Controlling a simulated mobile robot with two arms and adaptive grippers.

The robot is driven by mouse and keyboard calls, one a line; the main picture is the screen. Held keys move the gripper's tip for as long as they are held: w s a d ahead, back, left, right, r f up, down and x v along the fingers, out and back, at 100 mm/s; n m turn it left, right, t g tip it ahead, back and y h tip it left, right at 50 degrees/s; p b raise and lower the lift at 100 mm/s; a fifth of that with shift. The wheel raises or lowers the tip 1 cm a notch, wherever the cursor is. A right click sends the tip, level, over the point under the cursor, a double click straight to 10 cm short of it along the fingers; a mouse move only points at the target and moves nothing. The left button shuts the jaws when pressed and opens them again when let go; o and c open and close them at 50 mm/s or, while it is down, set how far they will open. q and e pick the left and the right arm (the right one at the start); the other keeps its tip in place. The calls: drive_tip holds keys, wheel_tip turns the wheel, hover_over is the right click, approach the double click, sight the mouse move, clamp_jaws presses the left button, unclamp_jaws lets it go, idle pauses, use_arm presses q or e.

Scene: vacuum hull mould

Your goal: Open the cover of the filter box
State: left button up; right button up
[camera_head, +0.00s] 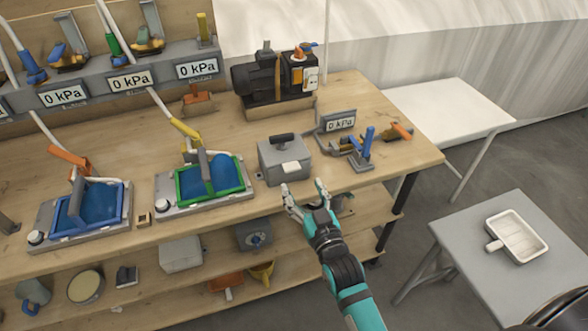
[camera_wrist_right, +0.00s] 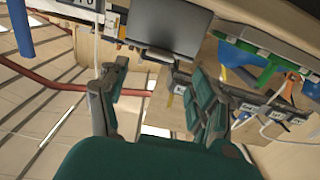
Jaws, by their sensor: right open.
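The filter box appears to be the grey box (camera_head: 268,171) near the front edge of the workbench. Its cover (camera_head: 300,155) is down on it, with a dark handle on top and a pale latch on the front. My right gripper (camera_head: 303,194) is open and empty, just in front of the box and apart from it, near the bench's front edge. In the right wrist view the open fingers (camera_wrist_right: 158,95) point towards a grey box face (camera_wrist_right: 170,25), probably the same box. My left gripper is not in view.
A blue-lined tray (camera_head: 95,206) and a green-framed tray (camera_head: 212,180) stand left of the box. A pump (camera_head: 275,80) stands behind it. A gauge (camera_head: 341,123) and a blue-handled valve (camera_head: 366,145) stand to its right. Lower shelves (camera_head: 200,282) lie below the bench.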

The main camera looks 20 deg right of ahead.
sight(293, 170)
drive_tip(key=w, duration=0.7)
drive_tip(key=shift+a, duration=0.1)
clamp_jaws()
